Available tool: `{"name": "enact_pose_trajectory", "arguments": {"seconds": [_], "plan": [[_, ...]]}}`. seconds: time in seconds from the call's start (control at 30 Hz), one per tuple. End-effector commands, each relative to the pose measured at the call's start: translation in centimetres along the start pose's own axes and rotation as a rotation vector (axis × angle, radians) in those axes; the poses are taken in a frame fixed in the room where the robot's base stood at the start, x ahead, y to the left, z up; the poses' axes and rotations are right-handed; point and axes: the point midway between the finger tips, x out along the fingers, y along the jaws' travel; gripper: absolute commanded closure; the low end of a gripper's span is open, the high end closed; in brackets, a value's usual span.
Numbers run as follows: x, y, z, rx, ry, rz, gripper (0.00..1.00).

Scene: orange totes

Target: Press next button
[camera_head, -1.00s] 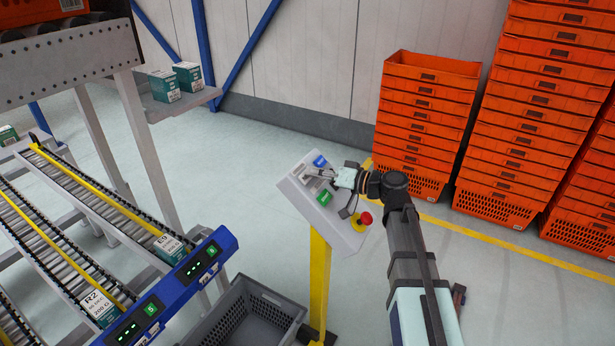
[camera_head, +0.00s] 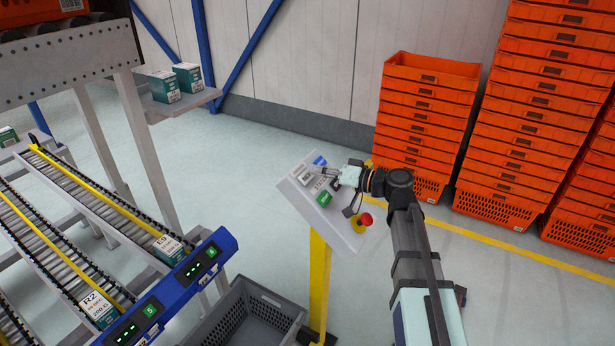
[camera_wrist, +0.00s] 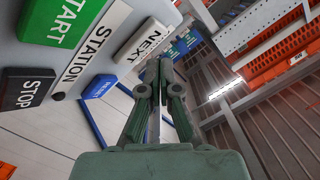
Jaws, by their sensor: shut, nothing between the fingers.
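The control panel (camera_head: 338,228) is a tilted light-grey plate on a yellow post. In the wrist view the white NEXT button (camera_wrist: 148,40) sits on the panel, just beyond and left of my fingertips. The green START button (camera_wrist: 65,18), the black STOP button (camera_wrist: 27,88) and a blue button (camera_wrist: 99,87) also show there. In the head view a green button (camera_head: 324,199) and a blue button (camera_head: 320,161) show on the panel. My gripper (camera_wrist: 152,72) is shut and empty, its fingertips close to the NEXT button; I cannot tell whether they touch it.
A red emergency stop (camera_head: 366,219) is at the panel's lower right. Stacks of orange totes (camera_head: 425,125) stand behind on the right. A grey crate (camera_head: 245,312) stands on the floor left of the post. Roller conveyors (camera_head: 65,220) run at the left.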

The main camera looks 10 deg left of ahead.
Motion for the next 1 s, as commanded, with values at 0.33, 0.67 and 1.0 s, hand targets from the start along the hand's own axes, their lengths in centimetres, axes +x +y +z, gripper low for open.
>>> {"name": "enact_pose_trajectory", "arguments": {"seconds": [0.33,0.67,1.0], "plan": [[-0.1,-0.1,-0.1,0.000,0.000,0.000,1.00],[-1.7,-1.3,-1.3,-0.001,0.001,0.000,1.00],[-3.8,-2.8,-2.8,0.000,0.001,0.000,1.00]]}}
